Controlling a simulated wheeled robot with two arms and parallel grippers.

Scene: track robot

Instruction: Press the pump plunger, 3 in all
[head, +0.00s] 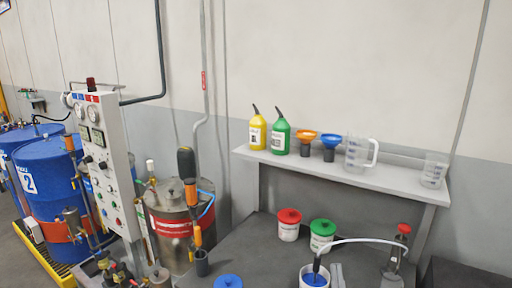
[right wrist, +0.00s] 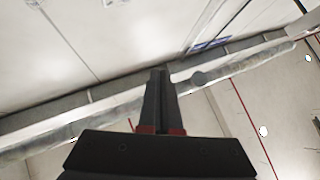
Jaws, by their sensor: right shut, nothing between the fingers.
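The pump stands at the lower right of the head view. Its plunger has a red knob (head: 403,229) on top, which stands clear of the dark pump body (head: 394,264). A white hose (head: 365,240) arcs left from the pump to a white container (head: 306,272) with blue contents. My right gripper (head: 336,266) is at the bottom edge, fingers shut and pointing up, left of the pump and apart from it. The right wrist view shows the shut, empty fingers (right wrist: 160,75) against the ceiling. My left gripper is not in view.
Red-lidded (head: 289,226) and green-lidded (head: 322,236) tubs stand on the dark bench behind. A raised grey shelf (head: 300,163) carries bottles, funnels and jugs. A control panel (head: 105,165), steel tank and blue drums (head: 47,185) are at left.

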